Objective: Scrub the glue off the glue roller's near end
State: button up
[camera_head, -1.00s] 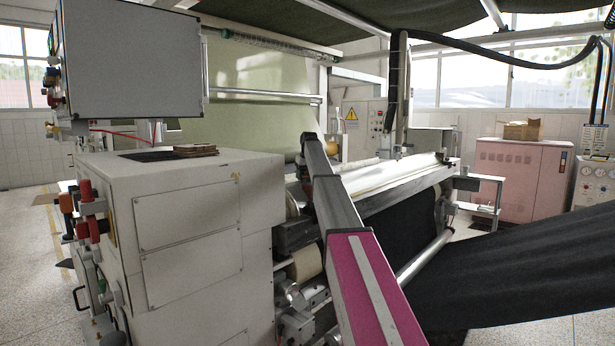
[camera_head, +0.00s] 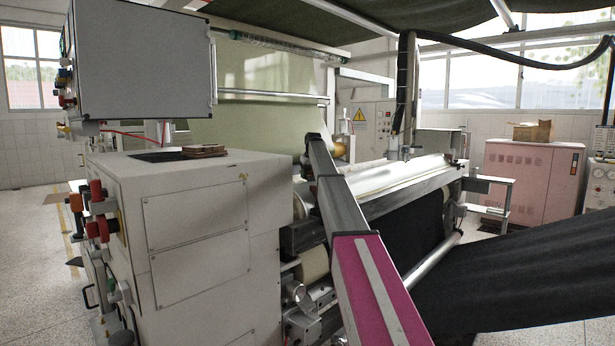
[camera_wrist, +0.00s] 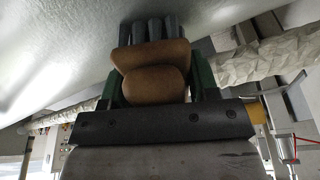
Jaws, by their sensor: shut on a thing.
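In the wrist view, the green fingers of my gripper (camera_wrist: 155,88) are shut on a brown, rounded scrubbing tool (camera_wrist: 150,58) with thick dark grey tufts at its far end. The tufts meet the edge of a large, pale, glossy surface (camera_wrist: 60,45) in the picture; I cannot tell whether they touch it. A long, pale, shiny roller or bed (camera_head: 390,182) runs across the machine in the head view. I cannot tell which part is the glue roller's near end, and no glue stands out. My arm hides the gripper in the head view.
A white machine cabinet (camera_head: 200,215) with red knobs stands left of my arm, under a grey control box (camera_head: 140,65). Dark fabric (camera_head: 520,285) slopes across the right. A pink cabinet (camera_head: 530,180) stands behind. A pale, lumpy roll (camera_wrist: 240,62) is close right of the gripper.

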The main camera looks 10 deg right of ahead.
jog(key=shift+s+d+f, duration=0.1)
jog(key=shift+s+d, duration=0.65)
jog(key=shift+s, duration=0.3)
jog(key=shift+s+d+r, duration=0.1)
jog(key=shift+s+d, duration=0.7)
jog(key=shift+s, duration=0.2)
jog(key=shift+s+d+f, duration=0.1)
jog(key=shift+s+d, duration=0.65)
jog(key=shift+s, duration=0.3)
jog(key=shift+r, duration=3)
jog(key=shift+r, duration=0.1)
notch_tip(320, 180, up, 3)
jog(key=shift+f, duration=0.1)
